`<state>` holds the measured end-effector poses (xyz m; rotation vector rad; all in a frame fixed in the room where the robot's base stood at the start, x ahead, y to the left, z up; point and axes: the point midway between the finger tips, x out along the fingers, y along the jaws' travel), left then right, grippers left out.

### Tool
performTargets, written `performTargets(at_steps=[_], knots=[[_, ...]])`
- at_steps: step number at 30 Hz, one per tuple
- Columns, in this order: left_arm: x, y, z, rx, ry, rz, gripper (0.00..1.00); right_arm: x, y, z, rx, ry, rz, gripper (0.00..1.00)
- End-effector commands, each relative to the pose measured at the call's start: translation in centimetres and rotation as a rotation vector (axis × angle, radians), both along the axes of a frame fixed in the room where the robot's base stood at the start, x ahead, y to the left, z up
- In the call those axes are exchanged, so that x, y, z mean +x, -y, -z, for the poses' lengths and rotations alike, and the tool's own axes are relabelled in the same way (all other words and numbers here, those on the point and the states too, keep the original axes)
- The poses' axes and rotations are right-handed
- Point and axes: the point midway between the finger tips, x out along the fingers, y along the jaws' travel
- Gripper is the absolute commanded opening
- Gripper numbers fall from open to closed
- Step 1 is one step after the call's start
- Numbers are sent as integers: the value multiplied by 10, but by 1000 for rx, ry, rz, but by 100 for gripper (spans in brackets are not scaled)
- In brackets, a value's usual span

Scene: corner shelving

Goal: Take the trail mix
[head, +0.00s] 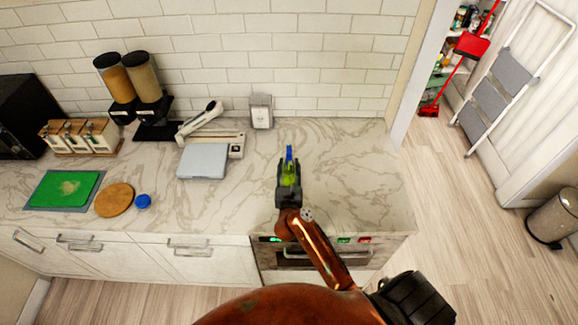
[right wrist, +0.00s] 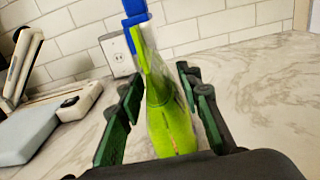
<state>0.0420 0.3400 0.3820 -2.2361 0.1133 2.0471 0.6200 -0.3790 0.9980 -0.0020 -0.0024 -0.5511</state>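A bright green bag with a blue clip on top (head: 289,176) stands upright on the marble counter near its front edge. I take it as the trail mix, though no label can be read. In the right wrist view the green bag (right wrist: 170,122) stands between the two fingers of my right gripper (right wrist: 162,105). The fingers are spread to either side of it, with a clear gap on the left. In the head view my right gripper (head: 289,188) reaches over the counter from the front, around the bag. My left gripper is not in view.
Farther left are a round wooden board (head: 114,200), a blue lid (head: 143,201) and a green cutting board (head: 65,189). The counter right of the bag is clear.

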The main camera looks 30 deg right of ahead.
Motion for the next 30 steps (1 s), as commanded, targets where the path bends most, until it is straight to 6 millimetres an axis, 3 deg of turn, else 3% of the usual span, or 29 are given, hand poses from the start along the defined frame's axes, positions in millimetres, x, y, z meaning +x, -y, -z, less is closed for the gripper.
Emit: performTargets(at_steps=[3, 14, 30], knots=[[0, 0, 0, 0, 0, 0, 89, 0, 0, 1, 1, -1, 0, 42], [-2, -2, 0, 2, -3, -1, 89, -6, -4, 3, 2, -3, 0, 42], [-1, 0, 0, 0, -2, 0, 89, -89, -54, 2, 1, -4, 1, 42]])
